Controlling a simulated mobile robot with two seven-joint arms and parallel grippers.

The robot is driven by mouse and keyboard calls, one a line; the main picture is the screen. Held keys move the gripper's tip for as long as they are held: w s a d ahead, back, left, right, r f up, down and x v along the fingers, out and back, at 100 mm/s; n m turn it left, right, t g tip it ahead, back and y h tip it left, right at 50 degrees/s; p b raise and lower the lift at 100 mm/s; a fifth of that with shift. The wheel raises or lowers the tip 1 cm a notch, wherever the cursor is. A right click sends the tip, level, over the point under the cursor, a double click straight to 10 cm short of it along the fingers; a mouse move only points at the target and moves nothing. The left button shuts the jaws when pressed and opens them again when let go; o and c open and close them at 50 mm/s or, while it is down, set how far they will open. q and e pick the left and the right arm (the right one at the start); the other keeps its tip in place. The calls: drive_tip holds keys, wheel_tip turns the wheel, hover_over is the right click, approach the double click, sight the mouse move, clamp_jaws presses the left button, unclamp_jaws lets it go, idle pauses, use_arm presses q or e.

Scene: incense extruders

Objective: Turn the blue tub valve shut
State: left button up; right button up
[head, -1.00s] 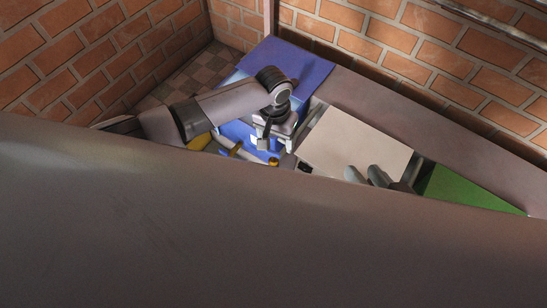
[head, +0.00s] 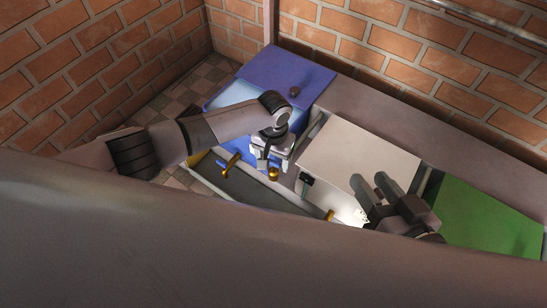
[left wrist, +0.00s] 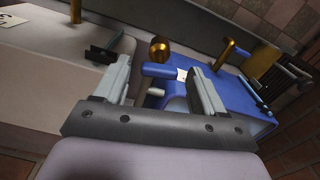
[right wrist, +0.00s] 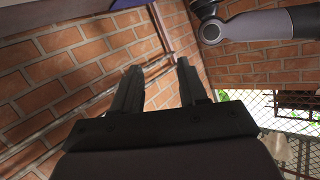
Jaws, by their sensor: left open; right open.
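The blue tub (head: 232,92) stands against the back wall under a flat blue lid (head: 285,75). A round brass knob (head: 273,174) and an upright brass handle (head: 231,166) are at its front; which is its valve is unclear. In the left wrist view the brass knob (left wrist: 160,48) is just beyond the fingertips, by a short blue pipe (left wrist: 162,71); the brass handle (left wrist: 225,52) is further right. My left gripper (head: 262,160) is open at the tub's front, its fingers apart with nothing held. My right gripper (head: 369,184) is open and empty above the pale tub.
The pale tub (head: 350,150) with a black latch (head: 306,179) and a brass fitting (head: 330,215) stands right of the blue one. A green tub (head: 490,215) is further right. A grey trough (head: 262,189) runs along the front. Brick walls close the back and left.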

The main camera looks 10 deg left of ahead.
use_arm(q)
drive_tip(key=c, duration=1.1)
drive_tip(key=shift+o, duration=0.2)
drive_tip(key=shift+d+r+m+p, duration=0.1)
drive_tip(key=shift+r+m+p, duration=0.05)
drive_tip(key=shift+m+p, duration=0.65)
drive_tip(key=shift+m, duration=0.3)
use_arm(e)
drive_tip(key=shift+a+f+g, duration=0.1)
drive_tip(key=shift+a+g, duration=0.4)
drive_tip(key=shift+a, duration=0.05)
drive_tip(key=shift+w, duration=0.1)
drive_tip(key=shift+y, duration=0.3)
use_arm(q)
drive_tip(key=o, duration=1)
drive_tip(key=shift+o, duration=0.3)
